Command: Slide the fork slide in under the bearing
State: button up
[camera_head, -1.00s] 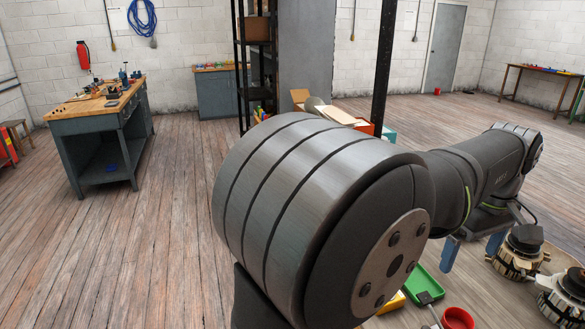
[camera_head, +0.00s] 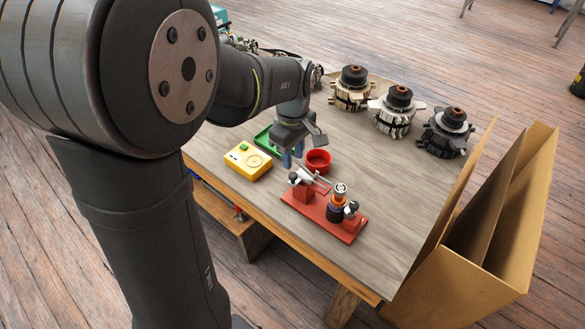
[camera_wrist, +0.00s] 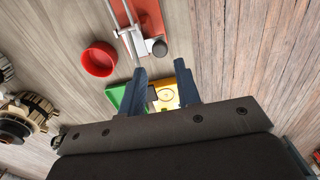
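The red fixture base (camera_head: 325,214) lies on the table. At its right end stands a post with an orange part (camera_head: 340,198) and a silver ring, seemingly the bearing (camera_head: 341,188), on top. The fork slide (camera_head: 314,179) has thin metal prongs and sits at the base's left end, its prongs pointing toward the post. It also shows in the wrist view (camera_wrist: 131,35), beside a dark knob (camera_wrist: 158,47). My gripper (camera_wrist: 163,74) is open and empty, fingers apart. In the head view it is behind and left of the fork slide (camera_head: 292,162), apart from it.
A red bowl (camera_head: 318,161) stands close to my gripper. A green tray (camera_head: 265,138) and a yellow device (camera_head: 247,162) lie to the left. Several alternator parts (camera_head: 393,115) stand at the back. An open cardboard box (camera_head: 490,240) is beside the table. The table's front right is clear.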

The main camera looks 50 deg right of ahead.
aim_at(293, 174)
notch_tip(293, 174, down, 6)
jog(key=shift+r, duration=0.1)
